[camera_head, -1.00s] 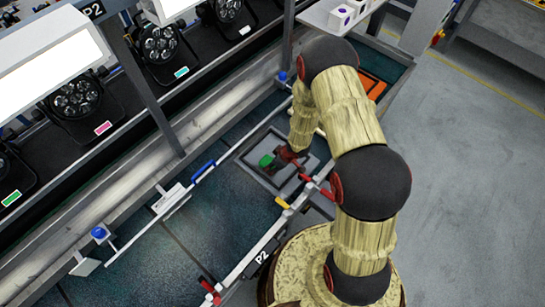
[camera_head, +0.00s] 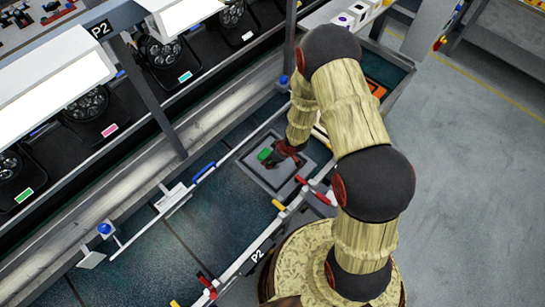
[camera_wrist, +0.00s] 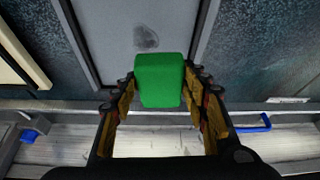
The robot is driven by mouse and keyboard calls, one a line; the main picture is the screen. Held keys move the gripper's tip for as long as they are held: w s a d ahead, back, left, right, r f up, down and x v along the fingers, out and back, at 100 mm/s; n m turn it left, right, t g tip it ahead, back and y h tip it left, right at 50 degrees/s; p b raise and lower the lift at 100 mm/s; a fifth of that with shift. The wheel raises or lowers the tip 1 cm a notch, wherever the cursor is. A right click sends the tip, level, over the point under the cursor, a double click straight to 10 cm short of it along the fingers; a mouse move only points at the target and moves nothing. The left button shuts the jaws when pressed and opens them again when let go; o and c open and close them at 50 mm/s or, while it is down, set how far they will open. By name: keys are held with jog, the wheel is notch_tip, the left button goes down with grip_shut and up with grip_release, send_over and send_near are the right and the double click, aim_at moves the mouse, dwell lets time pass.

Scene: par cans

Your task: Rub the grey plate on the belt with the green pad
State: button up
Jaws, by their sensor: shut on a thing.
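The green pad (camera_wrist: 160,80) is gripped between the two fingers of my gripper (camera_wrist: 160,92) in the wrist view. In the head view the green pad (camera_head: 265,154) shows at the tip of my gripper (camera_head: 278,154), over the grey plate (camera_head: 262,177). The grey plate also shows in the wrist view (camera_wrist: 112,40), with a dark smudge (camera_wrist: 146,38) on it just beyond the pad. I cannot tell whether the pad touches the plate. The belt (camera_head: 205,225) is dark and lies around the plate.
A white rail with blue (camera_head: 204,172) and red (camera_head: 301,180) clips runs along the belt. Lamps (camera_head: 170,60) stand on a line behind a metal ledge. An orange item (camera_head: 376,88) lies at the far right end. A grey post (camera_head: 148,90) rises at left.

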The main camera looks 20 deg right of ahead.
jog(key=b, duration=0.3)
jog(key=shift+f, duration=0.3)
